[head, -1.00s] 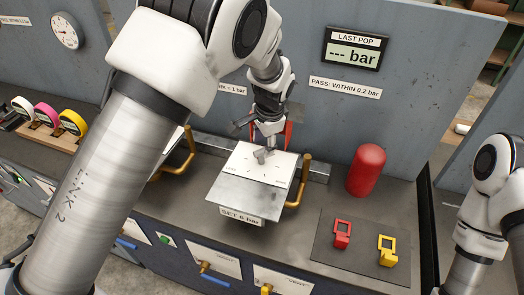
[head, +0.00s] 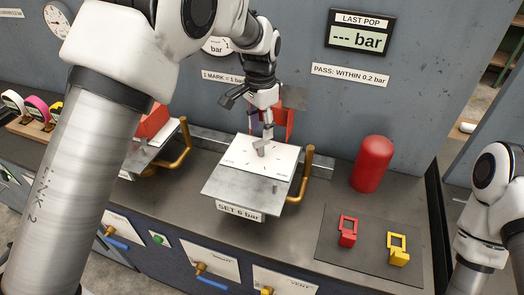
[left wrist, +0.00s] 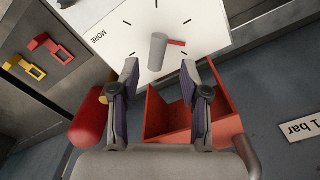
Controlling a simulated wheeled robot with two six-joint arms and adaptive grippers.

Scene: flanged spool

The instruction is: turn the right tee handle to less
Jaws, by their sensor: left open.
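The right tee handle (head: 261,148) is a small grey tee on a white dial plate (head: 232,158) above a "SET 6 bar" sign. In the left wrist view the tee handle (left wrist: 157,51) stands up from the plate with a red pointer beside it, near tick marks and the word MORE. My left gripper (left wrist: 162,88) is open, its two fingers apart and pointing toward the handle. The handle appears just beyond the fingertips, with nothing gripped. In the head view the gripper is just above and behind the handle, partly hidden by its own wrist. My right gripper is out of view.
A brass-coloured rail (head: 302,178) stands right of the dial plate, with another (head: 180,150) to its left. A red cylinder (head: 370,164) and a mat with red (head: 348,231) and yellow (head: 398,248) tags are further right. A red open box (left wrist: 168,118) lies behind the fingers.

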